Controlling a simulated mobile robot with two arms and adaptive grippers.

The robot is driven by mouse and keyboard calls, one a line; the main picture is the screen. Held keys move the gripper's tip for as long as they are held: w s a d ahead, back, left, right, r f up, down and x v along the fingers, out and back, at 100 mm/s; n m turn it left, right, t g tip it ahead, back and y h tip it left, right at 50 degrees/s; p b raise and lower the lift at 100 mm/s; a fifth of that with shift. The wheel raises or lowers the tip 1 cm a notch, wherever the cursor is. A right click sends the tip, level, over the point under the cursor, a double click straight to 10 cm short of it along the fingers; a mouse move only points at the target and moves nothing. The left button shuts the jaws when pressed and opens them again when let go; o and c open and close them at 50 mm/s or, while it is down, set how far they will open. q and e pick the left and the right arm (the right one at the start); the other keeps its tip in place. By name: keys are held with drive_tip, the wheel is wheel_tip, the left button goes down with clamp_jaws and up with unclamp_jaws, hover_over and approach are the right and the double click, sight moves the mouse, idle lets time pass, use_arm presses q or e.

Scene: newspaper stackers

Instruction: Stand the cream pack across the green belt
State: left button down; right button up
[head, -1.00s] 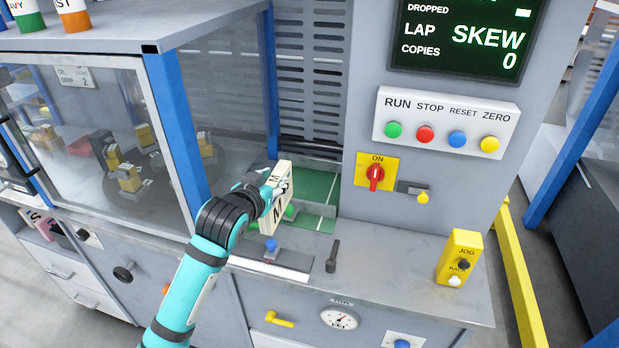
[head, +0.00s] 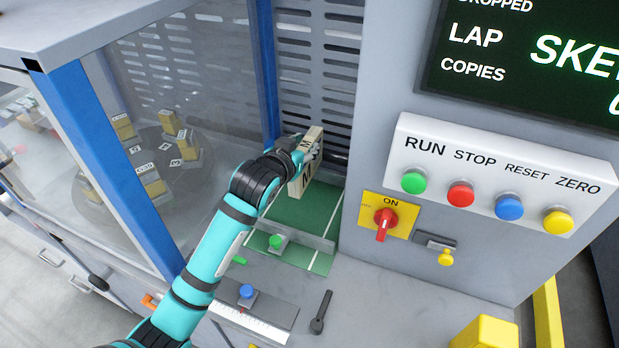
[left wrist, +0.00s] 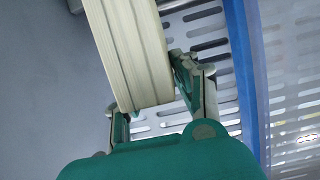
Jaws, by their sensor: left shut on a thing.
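Whether the pack's lower edge touches the belt I cannot tell. The belt has white lines across and along it, and my left arm covers part of its left side. My right gripper is not in view.
A slotted grey panel (head: 315,80) stands behind the belt. A blue post (head: 265,70) and a clear guard stand at left. A grey bar with a green knob (head: 277,241) crosses the belt's front. The control panel (head: 500,170) is at right. A black lever (head: 320,312) lies in front.

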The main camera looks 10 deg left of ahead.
sight(304, 174)
use_arm(q)
drive_tip(key=f, duration=0.3)
drive_tip(key=shift+s+f, duration=0.25)
drive_tip(key=shift+f, duration=0.15)
wheel_tip(304, 174, down, 4)
drive_tip(key=shift+w+r+p, duration=0.1)
drive_tip(key=shift+w+p, duration=0.05)
drive_tip(key=shift+p, duration=0.3)
drive_tip(key=shift+f, duration=0.2)
drive_tip(key=c, duration=1.4)
unclamp_jaws()
drive_tip(key=shift+f, duration=0.1)
drive_tip(key=o, duration=0.4)
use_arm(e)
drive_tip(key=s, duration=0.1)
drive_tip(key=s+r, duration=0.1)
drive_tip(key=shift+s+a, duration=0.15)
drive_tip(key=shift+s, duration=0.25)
